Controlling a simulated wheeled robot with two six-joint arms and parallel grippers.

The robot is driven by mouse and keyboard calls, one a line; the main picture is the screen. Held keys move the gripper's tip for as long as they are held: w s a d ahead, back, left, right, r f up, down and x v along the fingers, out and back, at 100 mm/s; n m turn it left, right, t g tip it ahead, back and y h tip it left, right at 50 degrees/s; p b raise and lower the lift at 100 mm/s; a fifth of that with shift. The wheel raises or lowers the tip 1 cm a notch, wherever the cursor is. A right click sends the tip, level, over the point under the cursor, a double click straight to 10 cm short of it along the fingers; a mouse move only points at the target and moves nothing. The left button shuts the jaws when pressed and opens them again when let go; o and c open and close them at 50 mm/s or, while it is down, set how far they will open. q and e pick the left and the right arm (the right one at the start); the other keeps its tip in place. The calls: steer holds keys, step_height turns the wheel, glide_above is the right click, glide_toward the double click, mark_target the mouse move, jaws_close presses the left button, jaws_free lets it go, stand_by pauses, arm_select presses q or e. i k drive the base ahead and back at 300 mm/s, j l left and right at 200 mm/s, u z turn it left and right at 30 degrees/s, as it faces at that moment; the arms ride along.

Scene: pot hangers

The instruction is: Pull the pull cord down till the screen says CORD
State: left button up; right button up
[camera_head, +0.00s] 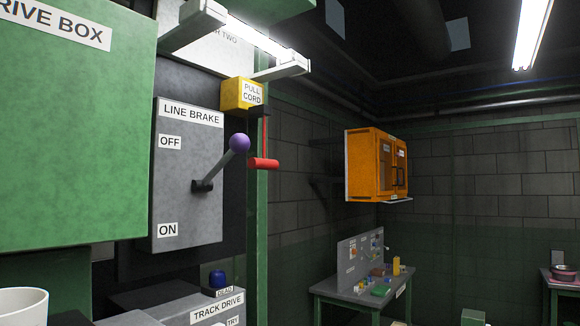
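The pull cord (265,138) is a thin red line that hangs from a yellow box (242,95) labelled PULL CORD. A red crossbar handle (264,163) is at its lower end. The cord hangs beside a green post, to the right of the grey LINE BRAKE panel (171,187). No screen showing the word CORD is in view. Neither of my grippers is in view, and nothing touches the handle.
The LINE BRAKE lever with a purple knob (239,142) sticks out just left of the cord. A green DRIVE BOX (75,140) fills the left. An orange wall cabinet (366,165) and a cluttered bench (340,291) stand farther back. The space right of the handle looks clear.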

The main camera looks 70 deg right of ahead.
mark_target(263, 164)
steer(key=k+j+z, duration=0.1)
steer(key=z, duration=1.85)
steer(key=i+l+u, duration=0.1)
steer(key=i+l, duration=0.15)
steer(key=l, duration=0.15)
